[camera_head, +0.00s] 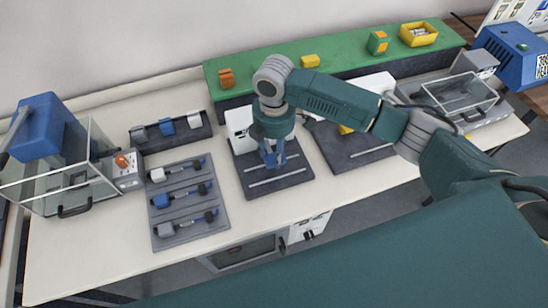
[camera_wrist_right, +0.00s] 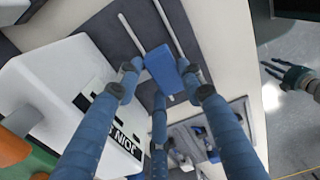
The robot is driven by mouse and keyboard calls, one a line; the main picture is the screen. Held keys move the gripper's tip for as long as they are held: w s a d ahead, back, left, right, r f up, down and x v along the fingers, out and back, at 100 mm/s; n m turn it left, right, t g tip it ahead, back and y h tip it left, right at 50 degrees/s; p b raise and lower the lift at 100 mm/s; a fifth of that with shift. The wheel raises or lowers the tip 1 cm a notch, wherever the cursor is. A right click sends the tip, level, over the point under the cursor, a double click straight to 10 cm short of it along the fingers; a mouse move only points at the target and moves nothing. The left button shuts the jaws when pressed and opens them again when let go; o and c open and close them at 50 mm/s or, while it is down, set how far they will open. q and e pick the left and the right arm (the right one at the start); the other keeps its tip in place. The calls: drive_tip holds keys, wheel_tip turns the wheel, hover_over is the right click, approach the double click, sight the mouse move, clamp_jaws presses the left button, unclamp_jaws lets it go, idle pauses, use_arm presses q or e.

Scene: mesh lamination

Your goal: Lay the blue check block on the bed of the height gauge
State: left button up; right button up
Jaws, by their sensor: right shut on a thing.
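My right gripper (camera_head: 272,160) hangs over the dark bed (camera_head: 280,184) of a white machine (camera_head: 240,122). In the right wrist view, the fingers of my right gripper (camera_wrist_right: 160,82) are shut on the blue check block (camera_wrist_right: 162,66). The block is held above the bed (camera_wrist_right: 88,20), which has two pale rails. White machine housing (camera_wrist_right: 48,88) with partly readable lettering stands beside it. Contact between block and bed cannot be told. In the head view, the fingers hide most of the block. My left gripper (camera_wrist_right: 290,75) shows at the right edge of the wrist view, with its fingers apart.
A grey mat (camera_head: 232,222) with several tools lies left of the machine, with a small block rack (camera_head: 150,143) behind it. A second white machine (camera_head: 372,84) stands on the right. A green shelf (camera_head: 350,52) runs behind.

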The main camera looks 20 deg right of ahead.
sight(274, 155)
wheel_tip(274, 155, down, 4)
drive_tip(key=shift+f+p, duration=0.25)
drive_tip(key=shift+p, duration=0.05)
drive_tip(key=o, duration=1.2)
drive_tip(key=shift+f, duration=0.15)
wheel_tip(274, 155, up, 12)
drive_tip(key=shift+r+b, duration=0.2)
drive_tip(key=shift+b, duration=0.75)
